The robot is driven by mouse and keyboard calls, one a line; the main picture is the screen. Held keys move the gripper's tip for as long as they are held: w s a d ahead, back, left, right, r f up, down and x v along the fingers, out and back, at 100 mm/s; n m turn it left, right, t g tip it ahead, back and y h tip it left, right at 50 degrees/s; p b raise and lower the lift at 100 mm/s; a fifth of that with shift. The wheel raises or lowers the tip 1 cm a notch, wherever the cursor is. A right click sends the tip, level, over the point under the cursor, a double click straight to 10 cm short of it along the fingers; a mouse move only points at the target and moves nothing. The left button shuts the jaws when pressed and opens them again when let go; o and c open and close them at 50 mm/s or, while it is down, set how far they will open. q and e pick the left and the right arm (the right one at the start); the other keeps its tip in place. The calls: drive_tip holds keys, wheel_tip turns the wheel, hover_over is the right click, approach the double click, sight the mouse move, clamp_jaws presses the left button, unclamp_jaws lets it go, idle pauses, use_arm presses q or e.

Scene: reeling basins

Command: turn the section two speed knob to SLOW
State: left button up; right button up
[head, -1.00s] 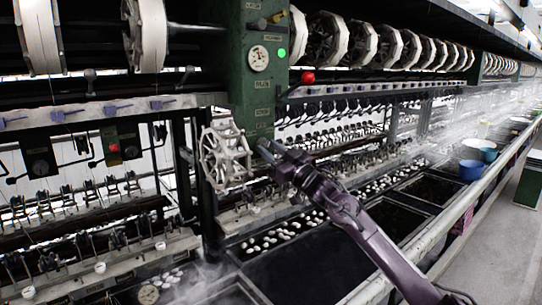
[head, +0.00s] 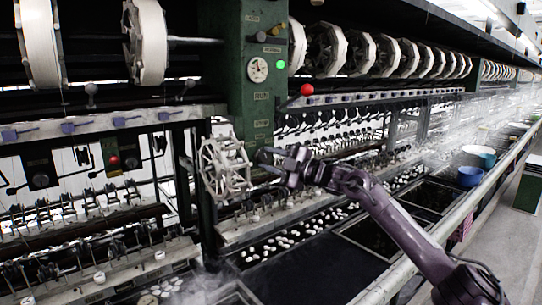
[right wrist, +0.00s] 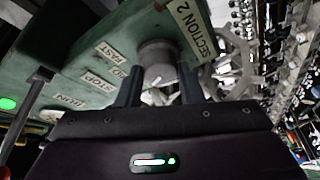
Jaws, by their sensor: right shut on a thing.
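The section two speed knob (right wrist: 157,58) is a grey round knob on the green panel, beside the "SECTION 2" label (right wrist: 193,28) in the right wrist view. My right gripper (right wrist: 160,88) has a dark finger on either side of it and is shut on it. A pale mark shows at the knob's near end. In the head view my right gripper (head: 268,161) meets the green post (head: 236,95) low down; the knob cannot be made out there. My left gripper is not in view.
A pale spoked reel (head: 224,168) stands just left of my right gripper. A red-balled lever (head: 307,89) and a lit green lamp (head: 280,64) are above. Basins with white cocoons (head: 283,241) lie below. A pale rail (head: 440,237) runs along the front.

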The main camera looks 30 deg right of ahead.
drive_tip(key=n, duration=0.1)
drive_tip(key=n+g+p, duration=0.1)
drive_tip(key=shift+r+n+p, duration=0.3)
drive_tip(key=shift+f+n, duration=0.1)
drive_tip(key=shift+n, duration=0.4)
drive_tip(key=shift+p, duration=0.3)
drive_tip(key=o, duration=1)
drive_tip(key=shift+w+f, duration=0.1)
